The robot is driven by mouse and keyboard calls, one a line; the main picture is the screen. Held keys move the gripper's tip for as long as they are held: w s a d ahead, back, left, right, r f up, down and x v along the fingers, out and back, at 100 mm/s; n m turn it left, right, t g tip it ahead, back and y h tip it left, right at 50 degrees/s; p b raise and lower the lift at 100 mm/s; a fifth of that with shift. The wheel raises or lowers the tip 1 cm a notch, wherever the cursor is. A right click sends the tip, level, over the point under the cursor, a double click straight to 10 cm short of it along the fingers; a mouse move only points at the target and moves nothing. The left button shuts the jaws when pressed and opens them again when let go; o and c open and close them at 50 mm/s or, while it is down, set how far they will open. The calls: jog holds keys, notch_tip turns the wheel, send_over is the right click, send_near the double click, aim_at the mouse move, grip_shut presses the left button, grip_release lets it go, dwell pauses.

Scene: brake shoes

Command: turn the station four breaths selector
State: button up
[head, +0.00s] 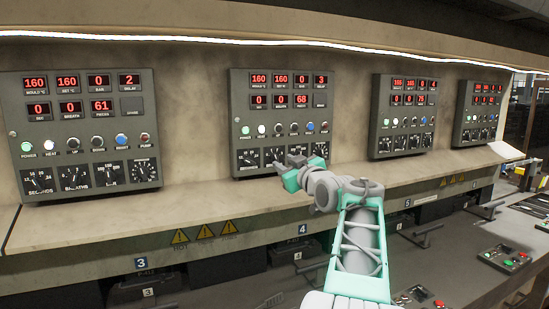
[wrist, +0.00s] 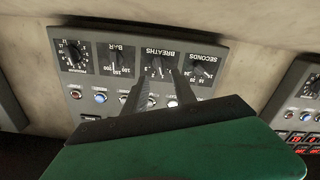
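The station four panel (head: 282,88) hangs on the wall above the blue 4 label, with a row of dials along its bottom. Its breaths selector (head: 273,155) is the second dial from the left, a black square plate with a pointer knob. In the wrist view, upside down, the breaths selector (wrist: 157,66) lies between and beyond the fingertips. My gripper (head: 286,166) is just in front of the panel's lower edge. In the wrist view my gripper (wrist: 159,78) is open, its two dark fingers apart with nothing between them. Whether they touch the knob cannot be told.
The seconds dial (wrist: 198,70) and bar dial (wrist: 118,62) flank the breaths selector closely. Buttons and lamps (head: 279,129) sit in a row above the dials. A ledge (head: 200,195) runs below the panels. Similar panels hang left (head: 84,130) and right (head: 402,115).

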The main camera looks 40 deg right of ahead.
aim_at(276, 158)
jog(key=p+x, duration=0.1)
jog(key=x, duration=0.4)
jog(key=shift+s, duration=0.1)
jog(key=shift+c, duration=0.4)
grip_shut()
